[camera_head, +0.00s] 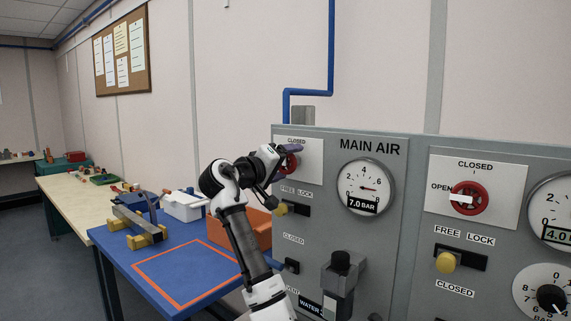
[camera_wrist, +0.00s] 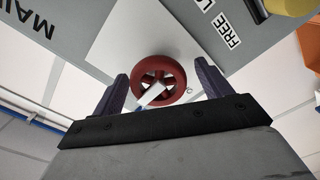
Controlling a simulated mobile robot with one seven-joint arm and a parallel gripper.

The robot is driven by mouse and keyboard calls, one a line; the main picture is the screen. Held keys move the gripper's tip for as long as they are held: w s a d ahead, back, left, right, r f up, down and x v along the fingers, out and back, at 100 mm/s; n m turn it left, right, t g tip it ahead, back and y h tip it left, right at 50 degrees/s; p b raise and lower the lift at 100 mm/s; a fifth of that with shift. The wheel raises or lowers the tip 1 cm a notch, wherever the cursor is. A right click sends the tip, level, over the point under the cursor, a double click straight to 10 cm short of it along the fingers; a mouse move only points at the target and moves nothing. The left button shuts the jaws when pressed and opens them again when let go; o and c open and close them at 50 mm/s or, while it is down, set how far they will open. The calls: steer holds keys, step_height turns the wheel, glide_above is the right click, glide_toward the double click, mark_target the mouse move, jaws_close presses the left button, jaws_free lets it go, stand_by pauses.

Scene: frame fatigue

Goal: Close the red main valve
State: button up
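The red valve wheel (camera_head: 291,163) sits on a white plate on the MAIN AIR panel, below a CLOSED label, partly hidden by my gripper (camera_head: 283,153). In the wrist view the red wheel (camera_wrist: 176,72) has a white pointer bar (camera_wrist: 152,94) across it. My gripper (camera_wrist: 161,67) is open there, with one dark finger on each side of the wheel and small gaps visible. I cannot tell whether either finger touches the rim. The pointer's label is hidden.
A gauge (camera_head: 365,187) reads 7.0 BAR. Below the valve is a yellow FREE/LOCK knob (camera_head: 281,209). A second red valve (camera_head: 470,199) on the right panel points to OPEN. A blue table (camera_head: 150,266) with an orange bin (camera_head: 252,228) stands left.

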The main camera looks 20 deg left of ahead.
steer(key=b+v, duration=0.4)
steer(key=v, duration=0.9)
steer(key=shift+s, duration=0.4)
steer(key=shift+a, duration=0.1)
